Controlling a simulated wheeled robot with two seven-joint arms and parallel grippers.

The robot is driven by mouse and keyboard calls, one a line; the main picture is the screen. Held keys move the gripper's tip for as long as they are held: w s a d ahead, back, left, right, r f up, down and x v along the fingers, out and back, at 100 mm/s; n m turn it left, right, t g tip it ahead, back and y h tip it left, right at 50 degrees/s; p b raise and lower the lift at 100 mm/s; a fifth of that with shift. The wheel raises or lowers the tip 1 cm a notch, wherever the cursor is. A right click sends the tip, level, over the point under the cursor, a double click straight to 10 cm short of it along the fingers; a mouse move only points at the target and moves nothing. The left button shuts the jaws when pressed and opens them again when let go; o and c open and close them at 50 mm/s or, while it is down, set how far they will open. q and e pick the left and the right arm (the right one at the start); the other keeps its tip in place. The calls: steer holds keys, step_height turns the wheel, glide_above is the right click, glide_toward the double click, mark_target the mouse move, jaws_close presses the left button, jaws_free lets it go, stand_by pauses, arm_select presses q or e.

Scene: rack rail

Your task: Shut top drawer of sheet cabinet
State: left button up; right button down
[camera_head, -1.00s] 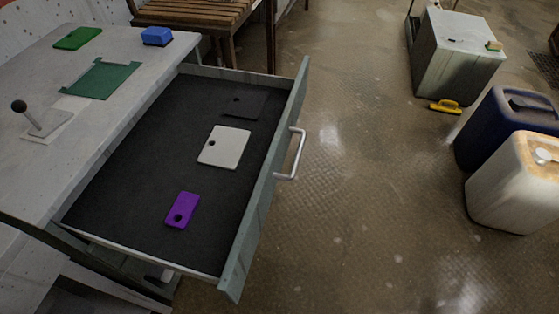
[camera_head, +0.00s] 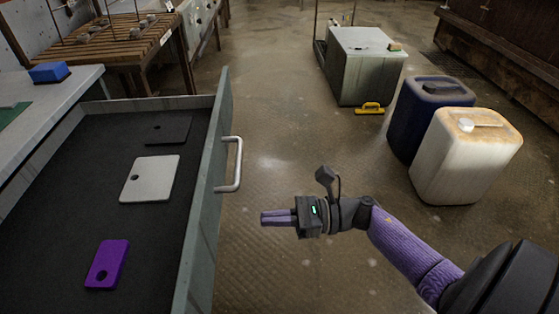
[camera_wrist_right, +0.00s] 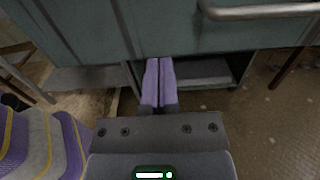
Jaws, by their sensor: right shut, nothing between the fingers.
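The top drawer (camera_head: 206,200) of the sheet cabinet is pulled far out at the left of the head view. Its front carries a silver bar handle (camera_head: 236,165). My right gripper (camera_head: 264,217) is shut and empty, to the right of the drawer front and apart from it, a little nearer than the handle. In the right wrist view its purple fingers (camera_wrist_right: 158,82) lie together. The drawer front (camera_wrist_right: 120,30) and part of the handle (camera_wrist_right: 265,12) show above them. My left gripper is out of view.
A grey plate, a white plate (camera_head: 150,178) and a purple plate (camera_head: 107,264) lie in the drawer. A blue block (camera_head: 49,72) sits on the cabinet top. A white jug (camera_head: 465,160) and a blue jug (camera_head: 425,110) stand right on the floor. Floor beside the drawer is clear.

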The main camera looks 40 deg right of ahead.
mark_target(213, 222)
steer(key=x, duration=0.7)
steer(key=shift+w+a+b, duration=0.2)
steer(key=shift+a+b, duration=0.1)
steer(key=shift+w+a, duration=0.2)
steer(key=shift+a, duration=0.1)
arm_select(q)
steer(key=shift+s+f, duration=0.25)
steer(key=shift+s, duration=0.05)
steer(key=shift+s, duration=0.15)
